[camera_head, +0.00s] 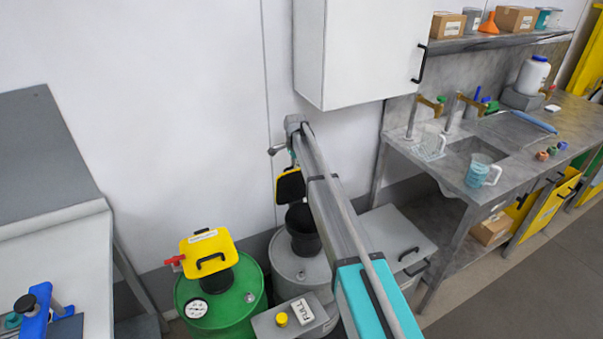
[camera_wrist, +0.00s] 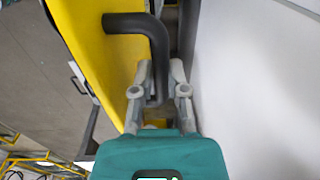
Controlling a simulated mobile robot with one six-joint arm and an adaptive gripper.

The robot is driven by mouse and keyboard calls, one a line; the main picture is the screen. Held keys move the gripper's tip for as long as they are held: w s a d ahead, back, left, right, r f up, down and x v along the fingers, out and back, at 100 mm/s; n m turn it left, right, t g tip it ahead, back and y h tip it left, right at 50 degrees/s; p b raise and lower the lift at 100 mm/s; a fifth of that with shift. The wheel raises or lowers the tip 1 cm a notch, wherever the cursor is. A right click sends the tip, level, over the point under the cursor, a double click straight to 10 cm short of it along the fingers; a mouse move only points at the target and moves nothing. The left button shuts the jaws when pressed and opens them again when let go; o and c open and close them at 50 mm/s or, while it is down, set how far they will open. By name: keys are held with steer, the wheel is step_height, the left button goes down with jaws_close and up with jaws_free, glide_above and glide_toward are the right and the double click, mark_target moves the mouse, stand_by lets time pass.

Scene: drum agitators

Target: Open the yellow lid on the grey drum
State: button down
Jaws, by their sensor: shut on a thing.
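The grey drum (camera_head: 292,267) stands on the floor near the wall, with a black funnel-like neck (camera_head: 302,232) on top. Its yellow lid (camera_head: 290,186) is raised and stands steeply behind the neck. Its black underside faces the head camera, with a yellow edge showing. The neck's mouth looks uncovered. In the wrist view the lid's yellow face (camera_wrist: 105,50) fills the upper left. My gripper (camera_wrist: 161,72) is shut on the lid's black handle (camera_wrist: 150,28), with one finger on each side. In the head view my arm hides the gripper's fingers and part of the drum.
A green drum (camera_head: 226,308) with its own yellow lid (camera_head: 207,253) stands to the left. A grey box (camera_head: 295,317) with a yellow button is in front. A white wall cabinet (camera_head: 360,50) hangs above right. The sink bench (camera_head: 455,165) stands at the right.

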steer(key=w+a+f+b, duration=0.2)
steer(key=w+a, duration=0.1)
steer(key=w, duration=0.4)
steer(key=shift+a+f, duration=0.15)
steer(key=shift+a, duration=0.1)
steer(key=shift+w, duration=0.1)
steer(key=c, duration=0.7)
jaws_free()
steer(key=shift+f, duration=0.1)
steer(key=shift+o, duration=0.2)
steer(key=shift+a, duration=0.1)
steer(key=shift+s, duration=0.2)
